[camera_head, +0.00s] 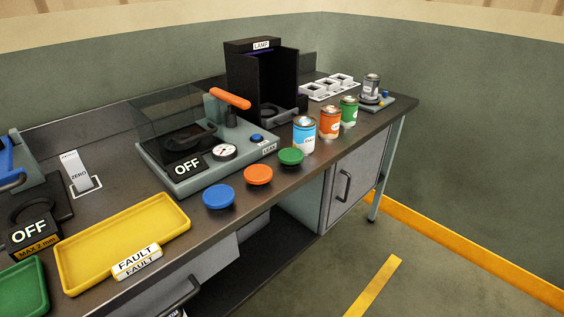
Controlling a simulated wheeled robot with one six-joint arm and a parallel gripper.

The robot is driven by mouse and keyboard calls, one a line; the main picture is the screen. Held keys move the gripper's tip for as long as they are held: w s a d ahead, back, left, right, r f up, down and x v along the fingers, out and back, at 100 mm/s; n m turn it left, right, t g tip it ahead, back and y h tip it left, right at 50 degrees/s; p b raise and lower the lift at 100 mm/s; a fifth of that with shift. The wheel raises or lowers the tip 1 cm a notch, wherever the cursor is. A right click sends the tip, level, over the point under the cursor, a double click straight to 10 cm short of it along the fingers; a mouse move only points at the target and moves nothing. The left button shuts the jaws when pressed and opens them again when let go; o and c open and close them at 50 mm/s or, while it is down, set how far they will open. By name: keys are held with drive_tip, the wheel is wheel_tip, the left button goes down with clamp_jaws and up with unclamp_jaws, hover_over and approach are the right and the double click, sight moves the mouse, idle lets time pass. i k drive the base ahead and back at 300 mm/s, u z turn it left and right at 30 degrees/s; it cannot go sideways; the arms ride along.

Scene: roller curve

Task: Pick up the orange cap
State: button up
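The orange cap (258,174) is a round flat disc lying on the dark bench top near its front edge. It sits between the blue cap (219,196) on its left and the green cap (291,156) on its right, with small gaps between them. Nothing covers it. My gripper is not in view.
Behind the caps stands a grey leak tester (205,160) with an orange handle and gauge. To the right stand a blue can (304,136), an orange can (330,122) and a green can (349,111). A yellow FAULT tray (120,235) lies left. Floor in front is clear.

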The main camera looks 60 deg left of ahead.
sight(256, 174)
drive_tip(key=u, duration=0.35)
drive_tip(key=i, duration=0.8)
drive_tip(key=u, duration=1.25)
drive_tip(key=i, duration=0.6)
drive_tip(key=u, duration=0.6)
